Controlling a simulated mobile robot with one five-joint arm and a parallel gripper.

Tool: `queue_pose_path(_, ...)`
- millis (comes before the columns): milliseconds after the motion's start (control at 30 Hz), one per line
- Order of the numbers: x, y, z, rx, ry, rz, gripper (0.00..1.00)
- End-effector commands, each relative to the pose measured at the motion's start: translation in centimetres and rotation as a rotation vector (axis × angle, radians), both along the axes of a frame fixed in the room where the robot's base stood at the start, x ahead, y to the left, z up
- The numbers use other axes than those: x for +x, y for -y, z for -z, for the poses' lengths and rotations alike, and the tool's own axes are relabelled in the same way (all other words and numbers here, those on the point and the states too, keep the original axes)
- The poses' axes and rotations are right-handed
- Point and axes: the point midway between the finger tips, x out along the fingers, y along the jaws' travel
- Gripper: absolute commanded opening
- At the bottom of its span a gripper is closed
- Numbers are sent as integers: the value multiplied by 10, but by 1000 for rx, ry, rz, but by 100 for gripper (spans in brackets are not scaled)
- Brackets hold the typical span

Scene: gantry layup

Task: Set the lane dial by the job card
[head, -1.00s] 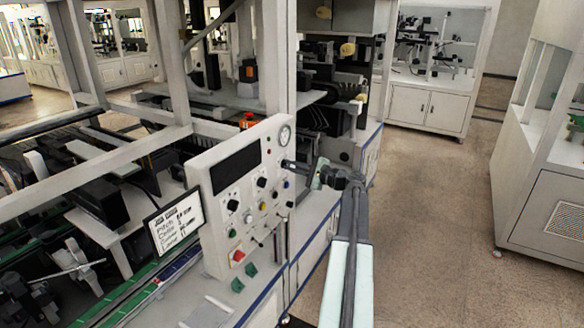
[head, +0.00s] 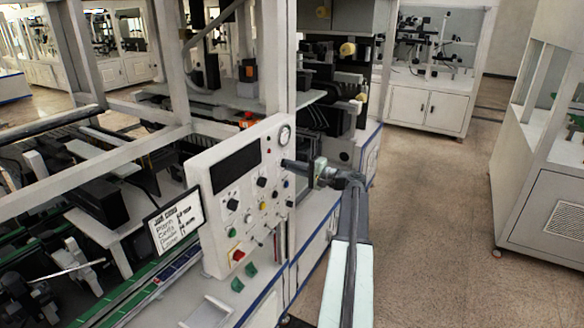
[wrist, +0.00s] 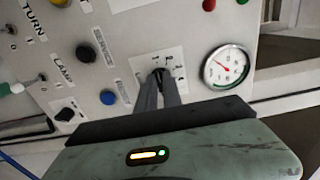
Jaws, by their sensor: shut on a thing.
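The job card (head: 175,222) stands on a dark-framed screen left of the white control panel (head: 212,205). It shows a few lines of text, too small to read surely. My gripper (head: 284,163) reaches the panel's upper right from the right side. In the wrist view, my gripper (wrist: 159,78) is shut on a small dark dial knob, taken to be the lane dial, on a white plate (wrist: 143,63) with marks around it. The fingers hide most of the knob, so its pointer and setting cannot be told.
A round gauge (wrist: 227,66) with a red needle is close right of my fingers. A blue button (wrist: 108,97) and a black knob (wrist: 85,53) are to their left. The floor (head: 430,200) right of the panel is clear.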

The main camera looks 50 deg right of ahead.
Motion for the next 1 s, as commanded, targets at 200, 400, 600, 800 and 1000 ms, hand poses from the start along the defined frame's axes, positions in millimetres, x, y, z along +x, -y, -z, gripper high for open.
queue_pose_path(200,-1,1,1,-23,4,2,0)
queue_pose_path(400,-1,1,1,-23,4,2,0)
queue_pose_path(600,-1,1,1,-22,3,2,32)
queue_pose_path(800,0,1,0,-21,4,2,32)
queue_pose_path(1000,-12,3,0,-21,4,3,32)
